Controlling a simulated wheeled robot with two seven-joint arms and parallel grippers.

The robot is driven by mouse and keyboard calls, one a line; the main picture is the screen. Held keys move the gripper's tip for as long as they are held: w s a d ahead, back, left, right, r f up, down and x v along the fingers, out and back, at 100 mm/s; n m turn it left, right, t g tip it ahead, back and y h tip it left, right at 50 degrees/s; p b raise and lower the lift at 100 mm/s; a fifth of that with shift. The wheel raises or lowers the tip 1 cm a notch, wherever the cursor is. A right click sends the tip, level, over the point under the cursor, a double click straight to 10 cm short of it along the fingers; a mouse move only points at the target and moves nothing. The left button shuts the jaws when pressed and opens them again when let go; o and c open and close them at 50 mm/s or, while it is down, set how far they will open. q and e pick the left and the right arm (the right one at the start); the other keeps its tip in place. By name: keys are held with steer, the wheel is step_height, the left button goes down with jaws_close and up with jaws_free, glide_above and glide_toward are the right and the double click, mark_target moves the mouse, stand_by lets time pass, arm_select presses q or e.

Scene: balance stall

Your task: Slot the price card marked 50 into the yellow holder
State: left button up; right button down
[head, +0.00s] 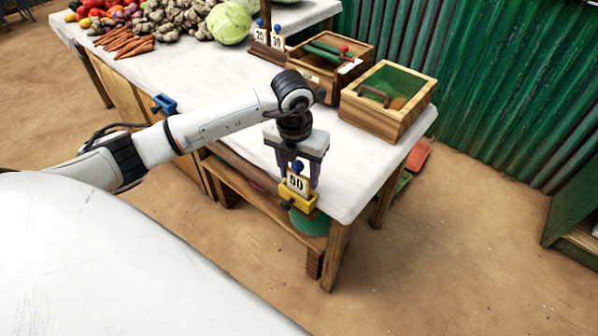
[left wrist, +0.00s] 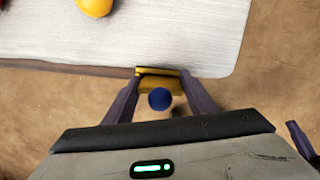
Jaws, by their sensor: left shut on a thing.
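The price card marked 50 (head: 296,183) is a small white card with a blue knob on top. My left gripper (head: 299,176) points down and is shut on it, one finger on each side. The knob (left wrist: 159,99) shows between the fingers in the left wrist view. The yellow holder (head: 303,202) is fixed at the front edge of the table, right under the card; it also shows in the left wrist view (left wrist: 157,84). The card's lower edge meets the holder in the head view, but I cannot tell if it sits in the slot.
The white-topped table (head: 365,170) has a wooden box with a green inside (head: 385,118) and an open wooden case (head: 297,80) behind. Cards 20 (head: 260,36) and 30 (head: 278,41) stand at the back. A blue clamp (head: 164,104) is on the front edge to the left.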

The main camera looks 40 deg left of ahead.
mark_target(299, 160)
arm_select(q)
steer(key=o, duration=1.7)
steer(key=shift+r+p, duration=2.55)
steer(key=shift+r, duration=1)
steer(key=shift+s+f, duration=0.1)
